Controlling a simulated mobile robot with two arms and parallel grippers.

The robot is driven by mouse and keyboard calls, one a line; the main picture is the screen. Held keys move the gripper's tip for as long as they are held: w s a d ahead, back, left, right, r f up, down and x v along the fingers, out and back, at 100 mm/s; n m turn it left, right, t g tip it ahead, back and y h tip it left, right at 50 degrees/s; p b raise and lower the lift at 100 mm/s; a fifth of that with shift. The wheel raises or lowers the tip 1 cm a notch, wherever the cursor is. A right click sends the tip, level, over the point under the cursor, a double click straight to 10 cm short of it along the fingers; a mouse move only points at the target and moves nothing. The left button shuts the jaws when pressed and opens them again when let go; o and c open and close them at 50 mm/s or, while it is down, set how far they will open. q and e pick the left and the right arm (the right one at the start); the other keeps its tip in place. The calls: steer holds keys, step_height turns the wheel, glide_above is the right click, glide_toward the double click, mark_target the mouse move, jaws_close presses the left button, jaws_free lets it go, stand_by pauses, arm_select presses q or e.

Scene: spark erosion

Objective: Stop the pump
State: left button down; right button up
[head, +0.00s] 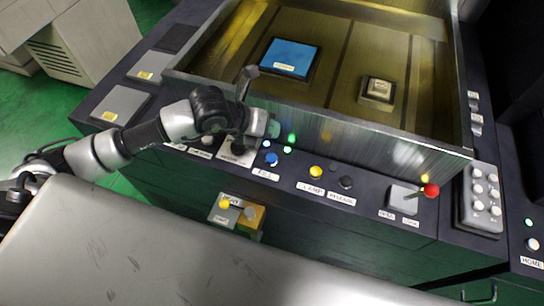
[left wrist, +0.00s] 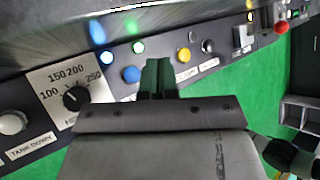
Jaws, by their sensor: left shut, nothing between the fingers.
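A blue button (head: 271,158) sits on the dark front panel, with a small label (head: 265,174) below it that I cannot read. It also shows in the left wrist view (left wrist: 130,74). My left gripper (head: 274,128) is shut and empty, above the panel near these buttons. In the left wrist view its fingertips (left wrist: 157,74) appear just right of the blue button, apart from it as far as I can tell. My right gripper is not in view.
A dial (left wrist: 74,98) is left of the blue button. A yellow button (head: 316,172) and a black button (head: 346,182) are to the right. A red-knobbed lever (head: 430,190) stands farther right. The metal tank wall (head: 330,138) rises behind the panel.

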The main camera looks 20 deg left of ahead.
arm_select(q)
steer(key=b, duration=0.4)
glide_above(270, 156)
step_height(270, 156, down, 6)
steer(key=shift+f, duration=0.25)
steer(key=shift+f+b, duration=0.4)
steer(key=shift+f, duration=0.05)
stand_by(1.1)
steer(key=shift+f+b, duration=0.4)
